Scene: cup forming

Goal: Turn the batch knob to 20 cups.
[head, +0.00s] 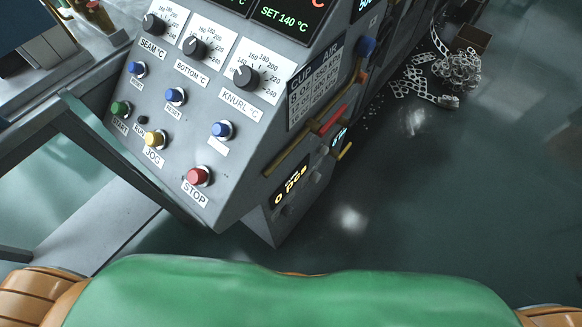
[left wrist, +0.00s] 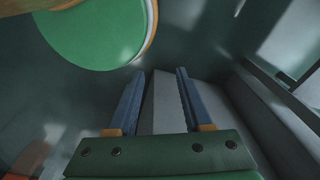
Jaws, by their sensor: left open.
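No knob labelled as the batch knob can be read in these frames. The side face of the grey machine (head: 233,185) carries a small display (head: 291,187) reading 0 PCS. Small dark shapes beside it may be knobs, but they are too small to tell. The front panel has three black dials, labelled seam (head: 153,24), bottom (head: 194,47) and knurl (head: 246,77). My left gripper (left wrist: 159,72) shows in the left wrist view, its two blue fingers apart with nothing held between them. Neither gripper is in the head view.
Below the dials are blue buttons (head: 222,130), a green start button (head: 121,108), a yellow jog button (head: 155,139) and a red stop button (head: 199,176). A red and orange bar (head: 329,119) juts from the side face.

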